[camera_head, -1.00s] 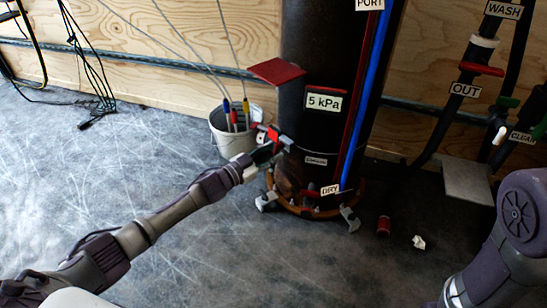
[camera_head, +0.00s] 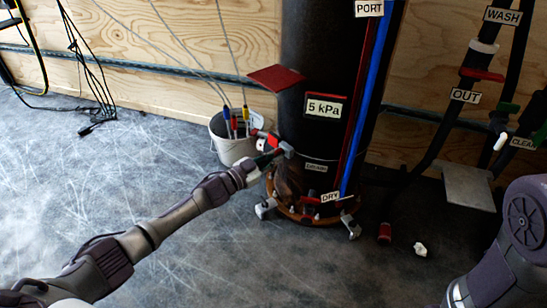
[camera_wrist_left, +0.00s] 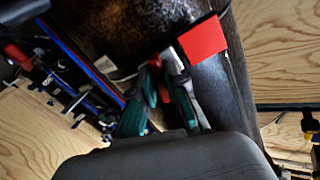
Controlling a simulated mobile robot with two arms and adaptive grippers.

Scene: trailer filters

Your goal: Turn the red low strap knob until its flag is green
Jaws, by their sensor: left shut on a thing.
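My left gripper (camera_head: 279,153) reaches the lower left side of the dark upright cylinder (camera_head: 310,60). In the left wrist view its two green-edged fingers (camera_wrist_left: 160,105) are shut on the red low strap knob (camera_wrist_left: 154,80), which shows only in part between them. A square red flag (camera_wrist_left: 203,40) stands close beside the knob in that view. In the head view small red parts (camera_head: 273,139) show just above the gripper; the fingers hide most of the knob. My right gripper is out of view.
A white bucket (camera_head: 222,147) with coloured-handled rods stands just left of the cylinder. A larger red plate (camera_head: 277,77) juts out higher up. Clamps (camera_head: 265,208) ring the base. Pipes and a grey plate (camera_head: 468,187) are at right.

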